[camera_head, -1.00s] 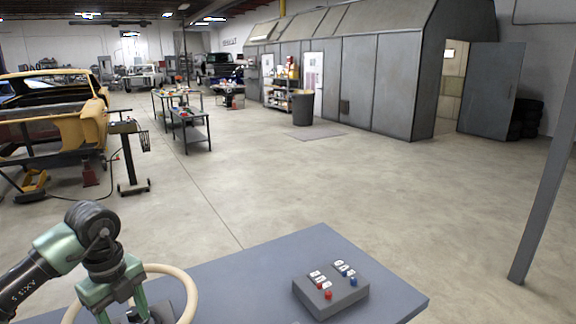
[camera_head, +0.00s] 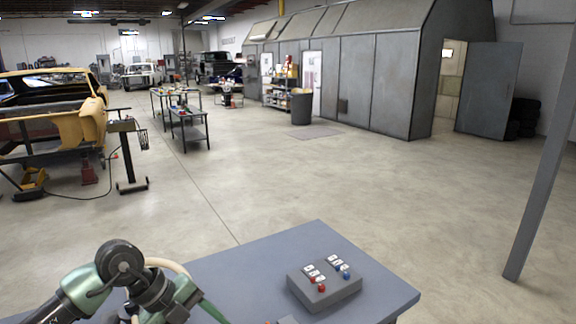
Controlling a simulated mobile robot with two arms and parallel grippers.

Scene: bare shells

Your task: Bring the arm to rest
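My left arm comes in from the lower left, and my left gripper (camera_head: 208,310) is low over the left part of the grey-blue table (camera_head: 240,268). One green finger part points down and right. The fingertips run toward the bottom edge and are not clear, so I cannot tell if it is open or shut. A cream ring (camera_head: 168,264) shows behind the wrist, mostly hidden by it.
A grey box (camera_head: 325,290) with red and blue buttons and white labels sits on the table, right of my gripper. A slanted grey post (camera_head: 540,200) stands at the right. Open concrete floor (camera_head: 330,180) lies beyond the table.

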